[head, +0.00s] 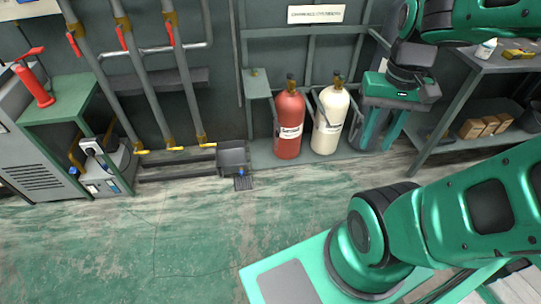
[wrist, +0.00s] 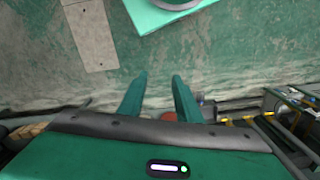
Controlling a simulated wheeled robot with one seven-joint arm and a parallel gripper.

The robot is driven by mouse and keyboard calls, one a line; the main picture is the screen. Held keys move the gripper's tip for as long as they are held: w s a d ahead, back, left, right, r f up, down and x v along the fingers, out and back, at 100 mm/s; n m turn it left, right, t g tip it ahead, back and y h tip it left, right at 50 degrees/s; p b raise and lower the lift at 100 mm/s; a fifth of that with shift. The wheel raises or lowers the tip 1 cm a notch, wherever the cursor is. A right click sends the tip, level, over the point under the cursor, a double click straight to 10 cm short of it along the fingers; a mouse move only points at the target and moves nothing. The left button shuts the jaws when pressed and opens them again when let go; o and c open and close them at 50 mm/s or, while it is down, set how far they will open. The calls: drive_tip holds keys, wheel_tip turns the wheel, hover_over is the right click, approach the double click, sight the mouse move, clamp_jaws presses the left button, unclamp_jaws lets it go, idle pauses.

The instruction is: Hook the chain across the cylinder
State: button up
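A red cylinder (head: 289,125) and a cream cylinder (head: 330,122) stand upright side by side in a grey rack at the back wall. A thin dark curved line (head: 315,95) runs beside the cream cylinder; I cannot tell whether it is the chain. My gripper (head: 383,138) is just right of the cream cylinder, fingers pointing down, apparently not touching it. In the wrist view my gripper (wrist: 159,84) shows two teal fingers apart with nothing held. A small reddish patch (wrist: 169,117) shows beyond the finger bases; I cannot tell what it is.
A shelf unit (head: 480,65) with boxes and bottles stands close on the right. A small grey-green ledge (head: 257,84) is left of the red cylinder. Pipes with red handles (head: 122,38) and a green bench (head: 60,100) are on the left. The middle floor (head: 190,225) is clear.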

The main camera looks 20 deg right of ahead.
drive_tip(key=shift+a, duration=0.25)
